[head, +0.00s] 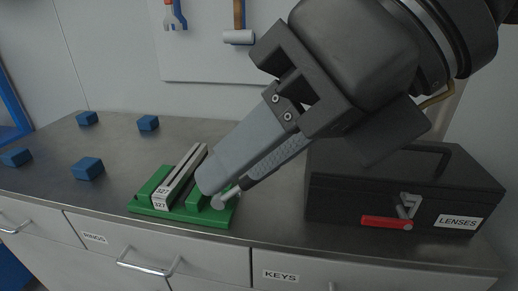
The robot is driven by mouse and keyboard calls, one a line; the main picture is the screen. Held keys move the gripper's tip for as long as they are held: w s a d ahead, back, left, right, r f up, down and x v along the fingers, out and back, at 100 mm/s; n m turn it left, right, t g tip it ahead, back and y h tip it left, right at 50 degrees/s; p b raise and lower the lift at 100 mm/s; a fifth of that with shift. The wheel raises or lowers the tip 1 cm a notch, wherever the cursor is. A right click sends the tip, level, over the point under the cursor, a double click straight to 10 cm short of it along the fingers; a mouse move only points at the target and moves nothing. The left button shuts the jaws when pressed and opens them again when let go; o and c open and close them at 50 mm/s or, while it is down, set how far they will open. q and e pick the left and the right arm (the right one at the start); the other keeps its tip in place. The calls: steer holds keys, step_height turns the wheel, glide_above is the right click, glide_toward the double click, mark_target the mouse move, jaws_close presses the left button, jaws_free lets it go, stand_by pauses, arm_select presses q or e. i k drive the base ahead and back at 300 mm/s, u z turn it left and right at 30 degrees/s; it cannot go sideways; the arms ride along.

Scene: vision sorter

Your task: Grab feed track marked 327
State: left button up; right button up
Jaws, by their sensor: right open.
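The feed track (180,175) marked 327 is a long pale grey bar with a dark groove and a white label on its near end. It lies in a green holder (141,208) on the metal counter. My right gripper (218,196) reaches down from the upper right, with its fingertips over the right part of the holder, just right of the track. It is open, and the track is not between its fingers. The fingers hide part of the holder's right side. My left gripper is not in view.
Several blue blocks (88,169) stand on the left of the counter (60,148). A black case (335,200) labelled LENSES, with a red latch, stands at the right. Drawers labelled RINGS and KEYS are below. A tool board (205,62) hangs on the wall behind.

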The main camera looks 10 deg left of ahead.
mark_target(164, 199)
steer(key=k, duration=1)
